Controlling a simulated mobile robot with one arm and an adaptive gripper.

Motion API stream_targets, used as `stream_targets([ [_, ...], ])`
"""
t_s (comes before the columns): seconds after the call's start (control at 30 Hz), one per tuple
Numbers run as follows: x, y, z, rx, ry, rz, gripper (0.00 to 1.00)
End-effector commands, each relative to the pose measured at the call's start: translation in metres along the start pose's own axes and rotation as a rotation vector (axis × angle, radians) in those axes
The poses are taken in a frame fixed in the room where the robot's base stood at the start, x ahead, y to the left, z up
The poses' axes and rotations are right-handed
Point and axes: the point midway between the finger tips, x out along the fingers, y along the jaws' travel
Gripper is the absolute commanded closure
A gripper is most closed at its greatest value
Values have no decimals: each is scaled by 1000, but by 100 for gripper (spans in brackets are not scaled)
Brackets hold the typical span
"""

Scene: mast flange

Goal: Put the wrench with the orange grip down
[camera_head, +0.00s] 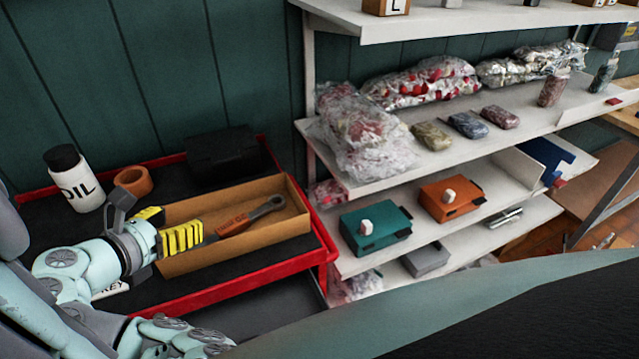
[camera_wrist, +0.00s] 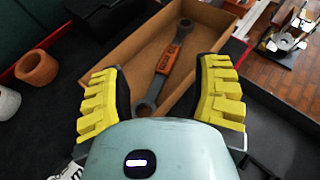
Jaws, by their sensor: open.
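The wrench with the orange grip (camera_head: 237,221) lies in the open tan box (camera_head: 294,191) on the red-rimmed cart. In the wrist view the wrench (camera_wrist: 168,60) runs lengthwise on the box floor, with its near ring end between my fingers. My gripper (camera_wrist: 162,92) is open, its yellow padded fingers spread on either side of the wrench with a gap to each. In the head view my gripper (camera_head: 180,237) is at the left end of the box, and one finger covers the near end of the wrench. Whether the fingers touch the box is unclear.
On the cart (camera_head: 325,254) stand a white OIL bottle (camera_head: 76,180), an orange-brown ring (camera_head: 133,181) and a black case (camera_head: 222,154). White shelves (camera_head: 480,147) at the right hold wrapped bundles, a teal case (camera_head: 376,228) and an orange case (camera_head: 450,196).

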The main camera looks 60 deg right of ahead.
Motion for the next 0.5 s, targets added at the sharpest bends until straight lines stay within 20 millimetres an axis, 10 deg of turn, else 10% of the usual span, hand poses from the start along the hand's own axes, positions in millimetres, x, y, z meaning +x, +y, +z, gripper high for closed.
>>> stream_targets([
  [0.5, -8, 16, -6, 30, 7, 80, 36],
])
